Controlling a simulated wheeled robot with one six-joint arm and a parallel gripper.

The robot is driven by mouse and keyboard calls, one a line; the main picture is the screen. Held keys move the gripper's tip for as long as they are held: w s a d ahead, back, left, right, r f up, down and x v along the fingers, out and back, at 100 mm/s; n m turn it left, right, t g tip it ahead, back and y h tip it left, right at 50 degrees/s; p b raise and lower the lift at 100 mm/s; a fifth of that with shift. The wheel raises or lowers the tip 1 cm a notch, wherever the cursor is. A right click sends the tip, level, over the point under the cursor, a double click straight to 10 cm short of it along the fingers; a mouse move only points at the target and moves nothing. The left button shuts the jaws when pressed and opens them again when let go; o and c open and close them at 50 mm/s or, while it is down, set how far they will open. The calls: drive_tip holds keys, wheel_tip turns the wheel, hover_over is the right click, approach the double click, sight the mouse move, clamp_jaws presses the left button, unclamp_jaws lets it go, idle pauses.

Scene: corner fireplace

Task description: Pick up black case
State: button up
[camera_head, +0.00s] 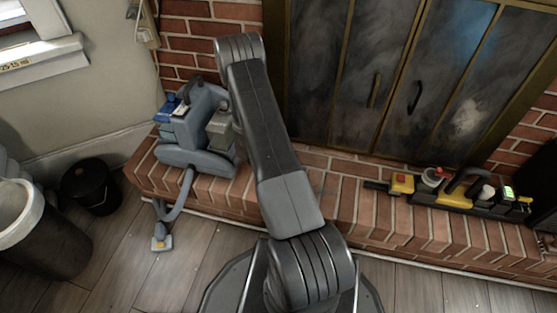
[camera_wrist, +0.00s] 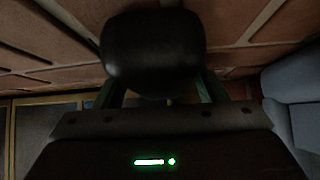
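A black rounded case (camera_wrist: 152,55) fills the upper middle of the wrist view, close to the camera, with brick around it. My gripper (camera_wrist: 163,92) is right at it. One greenish finger shows at each lower side of the case, and the case hides the fingertips. The fingers stand apart, but I cannot tell whether they press on the case. In the head view my own arm hides the gripper, and I cannot make out the case there.
A blue-grey machine (camera_head: 205,155) with a hose stands on the brick hearth (camera_head: 335,200), left of my arm; part of it shows in the wrist view (camera_wrist: 288,105). Tools (camera_head: 460,195) lie on the hearth at right. Dark fireplace doors (camera_head: 400,75) rise behind. Bins (camera_head: 90,185) stand at left.

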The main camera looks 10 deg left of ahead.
drive_tip(key=c, duration=0.6)
drive_tip(key=shift+c, duration=0.3)
drive_tip(key=shift+r, duration=0.1)
wheel_tip(320, 180, up, 10)
drive_tip(key=p, duration=0.4)
drive_tip(key=shift+r, duration=0.1)
drive_tip(key=s+d+r+n+p, duration=0.1)
drive_tip(key=d+r, duration=0.7)
drive_tip(key=r, duration=0.3)
drive_tip(key=s+d+r+p, duration=0.1)
drive_tip(key=d+r, duration=0.8)
drive_tip(key=r, duration=0.3)
wheel_tip(320, 180, up, 16)
drive_tip(key=s+p, duration=0.2)
drive_tip(key=p, duration=2.5)
drive_tip(key=shift+s+a+r+y+p, duration=0.2)
drive_tip(key=shift+s+a+y+p, duration=0.1)
drive_tip(key=shift+y+p, duration=0.1)
